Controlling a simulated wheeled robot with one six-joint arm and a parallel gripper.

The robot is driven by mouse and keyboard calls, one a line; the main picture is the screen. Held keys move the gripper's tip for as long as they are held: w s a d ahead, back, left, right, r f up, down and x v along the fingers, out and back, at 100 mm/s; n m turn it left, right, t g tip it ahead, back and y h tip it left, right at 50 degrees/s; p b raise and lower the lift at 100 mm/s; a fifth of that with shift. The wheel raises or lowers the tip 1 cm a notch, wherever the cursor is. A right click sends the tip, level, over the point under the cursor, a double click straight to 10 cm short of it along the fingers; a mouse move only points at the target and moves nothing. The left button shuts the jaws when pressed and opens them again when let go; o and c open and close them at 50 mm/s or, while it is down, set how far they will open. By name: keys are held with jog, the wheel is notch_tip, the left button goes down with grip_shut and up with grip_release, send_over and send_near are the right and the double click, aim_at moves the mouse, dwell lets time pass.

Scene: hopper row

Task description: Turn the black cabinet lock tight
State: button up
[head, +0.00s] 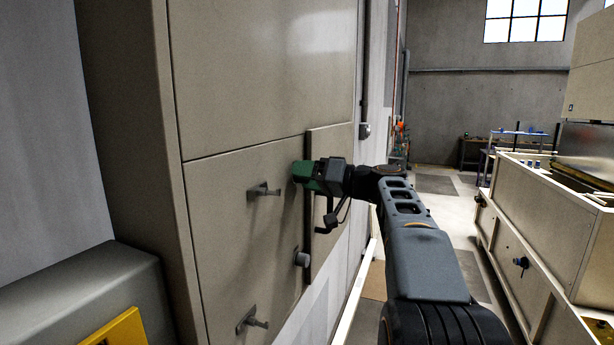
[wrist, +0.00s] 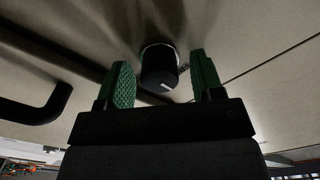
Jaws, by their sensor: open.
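The black lock (wrist: 158,70) is a short round barrel with a pale collar, standing out from the beige cabinet face in the wrist view. A small white mark shows on its end. My gripper (wrist: 161,62) is open, with one green finger on each side of the lock. Gaps show between the lock and both fingers, so I see no contact. In the head view my gripper (head: 305,173) is close to the cabinet front (head: 225,225), and the lock is hidden there.
A dark bar handle (wrist: 38,112) is left of my gripper in the wrist view. Metal handles (head: 264,190) (head: 252,320) and a grey knob (head: 301,259) stick out from the cabinet in the head view. A floor aisle (head: 440,185) lies beyond my arm, beside a long beige machine (head: 540,215).

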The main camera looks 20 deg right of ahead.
jog(key=c, duration=0.9)
jog(key=shift+m, duration=0.3)
jog(key=m, duration=0.3)
jog(key=shift+m, duration=0.4)
jog(key=m+p, duration=0.1)
jog(key=m, duration=0.3)
jog(key=shift+m, duration=0.3)
jog(key=m+p, duration=0.2)
jog(key=m, duration=0.3)
jog(key=shift+r, duration=0.1)
jog(key=shift+m+p, duration=1.15)
jog(key=shift+m, duration=0.75)
jog(key=shift+f, duration=0.2)
